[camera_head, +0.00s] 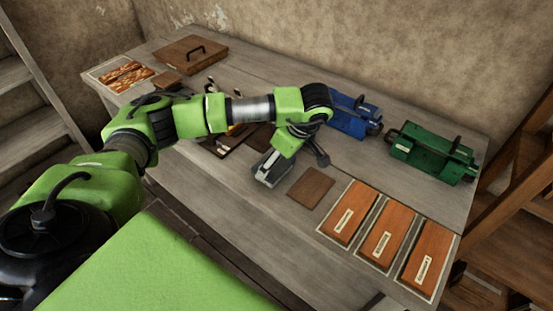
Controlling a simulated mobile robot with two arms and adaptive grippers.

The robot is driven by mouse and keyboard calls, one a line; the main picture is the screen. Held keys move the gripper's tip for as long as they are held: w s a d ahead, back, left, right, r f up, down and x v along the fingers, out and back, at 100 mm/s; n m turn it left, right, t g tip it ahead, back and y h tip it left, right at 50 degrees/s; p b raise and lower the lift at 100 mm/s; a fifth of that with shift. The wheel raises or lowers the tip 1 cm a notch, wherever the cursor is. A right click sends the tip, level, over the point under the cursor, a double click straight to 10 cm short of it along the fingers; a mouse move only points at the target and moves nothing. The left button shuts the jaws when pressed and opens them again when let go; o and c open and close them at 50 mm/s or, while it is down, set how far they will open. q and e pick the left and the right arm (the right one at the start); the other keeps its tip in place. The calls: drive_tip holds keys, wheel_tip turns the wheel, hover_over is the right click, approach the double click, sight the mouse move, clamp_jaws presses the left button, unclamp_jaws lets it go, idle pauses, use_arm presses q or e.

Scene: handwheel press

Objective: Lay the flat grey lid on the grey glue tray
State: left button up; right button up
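My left arm reaches in from the left across the table. My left gripper (298,146) is over the middle of the table, with one dark finger showing at its right side. The arm hides most of the gripper, so I cannot tell whether it is open or shut. A small grey box-like thing (271,168), probably the grey glue tray, is right below and left of the gripper. I cannot tell whether the gripper touches it. I cannot make out the flat grey lid as a separate thing. My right gripper is not in view.
A brown square plate (311,188) lies right of the grey thing. Several orange-brown labelled blocks (381,243) lie at the front right. A blue device (355,116) and a green device (434,152) stand behind. A wooden case (188,55) is at the back left.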

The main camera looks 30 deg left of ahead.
use_arm(q)
drive_tip(key=shift+f+b, duration=0.3)
drive_tip(key=shift+b, duration=0.25)
idle(0.6)
drive_tip(key=o, duration=1.2)
drive_tip(key=shift+o, duration=0.8)
drive_tip(key=shift+r+p, duration=2.05)
drive_tip(key=shift+r, duration=1.5)
